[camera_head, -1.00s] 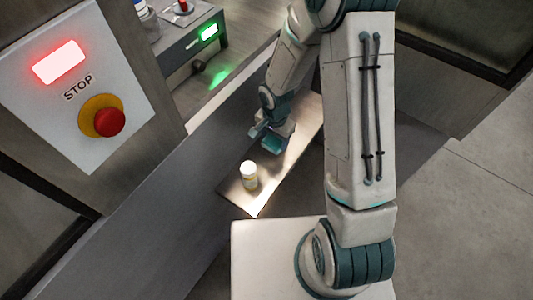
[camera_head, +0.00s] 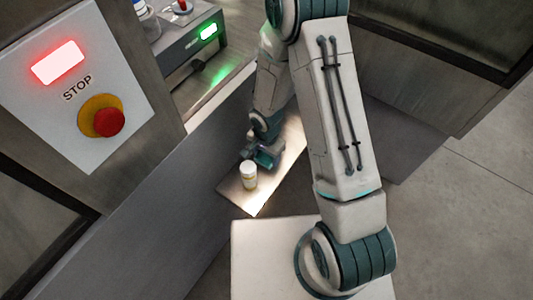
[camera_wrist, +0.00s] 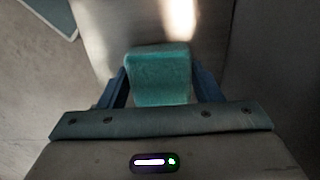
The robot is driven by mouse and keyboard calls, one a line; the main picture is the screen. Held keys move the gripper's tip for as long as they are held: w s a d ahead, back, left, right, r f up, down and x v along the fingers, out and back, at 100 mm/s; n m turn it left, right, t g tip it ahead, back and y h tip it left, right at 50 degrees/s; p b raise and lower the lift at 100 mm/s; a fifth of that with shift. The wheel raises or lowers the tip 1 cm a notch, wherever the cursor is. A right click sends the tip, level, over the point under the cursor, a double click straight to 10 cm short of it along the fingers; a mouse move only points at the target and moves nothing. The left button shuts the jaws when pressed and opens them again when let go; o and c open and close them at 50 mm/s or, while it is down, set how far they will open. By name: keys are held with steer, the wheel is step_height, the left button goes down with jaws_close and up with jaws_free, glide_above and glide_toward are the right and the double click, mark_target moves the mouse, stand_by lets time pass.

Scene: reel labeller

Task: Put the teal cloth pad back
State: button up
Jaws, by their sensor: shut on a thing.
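The teal cloth pad (camera_wrist: 160,78) is between the two fingers of my gripper (camera_wrist: 160,92) in the wrist view. My gripper is shut on it. In the head view my gripper (camera_head: 262,155) is low over the lit metal shelf (camera_head: 243,203), just behind a small white-capped bottle (camera_head: 249,176). The pad shows there as a small teal block (camera_head: 268,158). I cannot tell whether the pad touches the shelf.
The bottle stands upright near the shelf's front end, close to my gripper. A grey panel with a red stop button (camera_head: 109,122) and a lit red sign (camera_head: 58,62) is at the left. A machine with a green display (camera_head: 208,31) stands behind. Open floor (camera_head: 460,230) is at the right.

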steer(key=o, duration=0.9)
steer(key=shift+o, duration=0.2)
steer(key=shift+r, duration=0.1)
step_height(320, 180, up, 12)
step_height(320, 180, up, 14)
steer(key=n+t, duration=0.2)
steer(key=n, duration=0.2)
glide_above(266, 155)
steer(key=s+d, duration=0.3)
steer(key=d, duration=0.5)
steer(key=s+d+r+n+t, duration=0.1)
steer(key=s+d+r+n, duration=0.2)
steer(key=s+r, duration=0.4)
steer(key=shift+s+d+r+n, duration=0.35)
steer(key=shift+s+d, duration=0.3)
steer(key=shift+s, duration=0.45)
